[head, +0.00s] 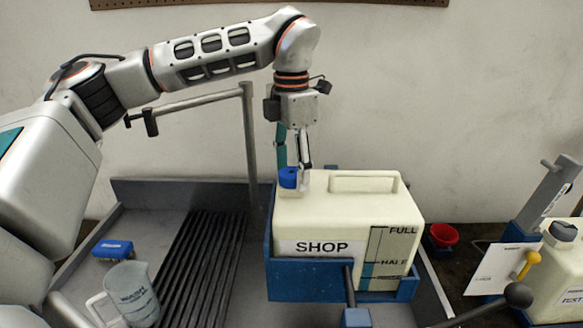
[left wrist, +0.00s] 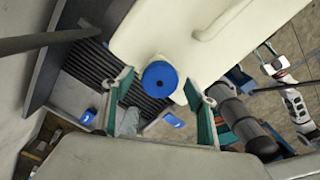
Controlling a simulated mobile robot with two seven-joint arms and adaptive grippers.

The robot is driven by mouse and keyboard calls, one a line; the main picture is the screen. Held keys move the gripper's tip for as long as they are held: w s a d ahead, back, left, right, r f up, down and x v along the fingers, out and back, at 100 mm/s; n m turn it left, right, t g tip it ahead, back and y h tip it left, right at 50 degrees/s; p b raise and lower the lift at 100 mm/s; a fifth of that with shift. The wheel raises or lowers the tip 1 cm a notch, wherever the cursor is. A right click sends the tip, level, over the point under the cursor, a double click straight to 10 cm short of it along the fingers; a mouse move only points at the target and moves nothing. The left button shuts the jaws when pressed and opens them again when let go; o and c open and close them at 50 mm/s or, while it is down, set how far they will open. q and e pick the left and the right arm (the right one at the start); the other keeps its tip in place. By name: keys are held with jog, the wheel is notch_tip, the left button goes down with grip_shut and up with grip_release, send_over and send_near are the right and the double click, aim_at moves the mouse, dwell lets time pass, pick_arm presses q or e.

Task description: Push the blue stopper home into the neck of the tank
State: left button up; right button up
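The cream tank (head: 345,215), marked SHOP, sits in a blue cradle (head: 310,277). The blue stopper (head: 288,178) stands upright at the neck on the left end of the tank's top. In the left wrist view the stopper (left wrist: 160,80) shows from above as a round blue cap. How deep it sits cannot be told. My left gripper (head: 292,163) points down just above the stopper. Its fingers (left wrist: 160,105) are apart and hold nothing, to either side of the stopper in the picture. What seems to be my right gripper (left wrist: 270,60) shows small in the left wrist view.
A blue brush (head: 113,249) and a clear jug (head: 134,292) stand left of a ribbed drain. A bent metal pipe (head: 249,140) rises behind the tank. A red cup (head: 443,236) and a second tank (head: 560,268) are at the right.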

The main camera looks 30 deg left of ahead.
aim_at(291, 172)
pick_arm(q)
notch_tip(291, 172, up, 12)
dwell(0.6)
jog(key=shift+s, duration=0.1)
dwell(0.6)
